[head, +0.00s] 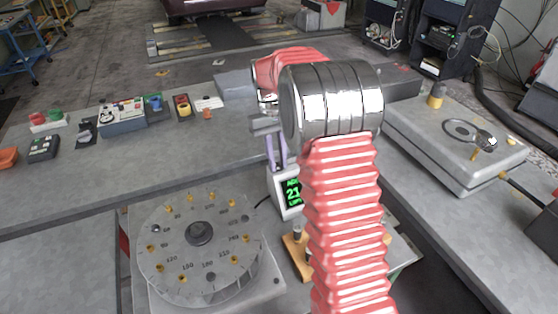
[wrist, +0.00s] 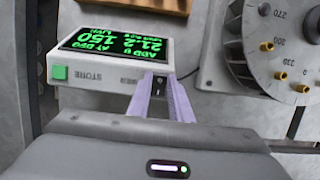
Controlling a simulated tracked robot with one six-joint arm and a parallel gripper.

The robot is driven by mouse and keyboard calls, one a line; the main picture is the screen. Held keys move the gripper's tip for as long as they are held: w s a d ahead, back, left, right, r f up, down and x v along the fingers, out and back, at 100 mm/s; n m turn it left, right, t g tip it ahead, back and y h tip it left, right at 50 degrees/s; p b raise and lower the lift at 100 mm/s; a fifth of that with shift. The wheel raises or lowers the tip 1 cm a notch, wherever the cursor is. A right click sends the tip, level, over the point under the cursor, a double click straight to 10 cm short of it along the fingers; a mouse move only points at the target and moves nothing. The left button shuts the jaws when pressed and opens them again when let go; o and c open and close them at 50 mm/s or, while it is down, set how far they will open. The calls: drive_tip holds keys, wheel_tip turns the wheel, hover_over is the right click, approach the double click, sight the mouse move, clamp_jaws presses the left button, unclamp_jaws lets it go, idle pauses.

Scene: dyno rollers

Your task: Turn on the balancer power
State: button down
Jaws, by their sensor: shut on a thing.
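The balancer (head: 285,206) is a small pale box with a lit black screen showing green digits, below my gripper in the head view. The wrist view shows the balancer (wrist: 108,88) upside down, with green text and a green button (wrist: 60,72) marked STORE. My gripper (wrist: 158,80) has its lilac fingers at the balancer's edge, shut on a small dark power switch (wrist: 159,88) beside a partly covered label. In the head view my gripper (head: 282,166) reaches down to the balancer's top; the switch is hidden there.
A round degree-marked disc (head: 199,262) with brass pegs stands left of the balancer; it also shows in the wrist view (wrist: 262,45). A wooden block (head: 298,262) lies close below the balancer. Several small control boxes line the left bench. A grey case (head: 440,150) stands right.

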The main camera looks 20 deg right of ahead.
idle(0.4)
drive_tip(key=c, duration=1.6)
unclamp_jaws()
drive_tip(key=shift+w+r, duration=0.1)
drive_tip(key=shift+r, duration=0.05)
drive_tip(key=v, duration=1.3)
drive_tip(key=shift+w+r, duration=0.15)
drive_tip(key=shift+w, duration=0.05)
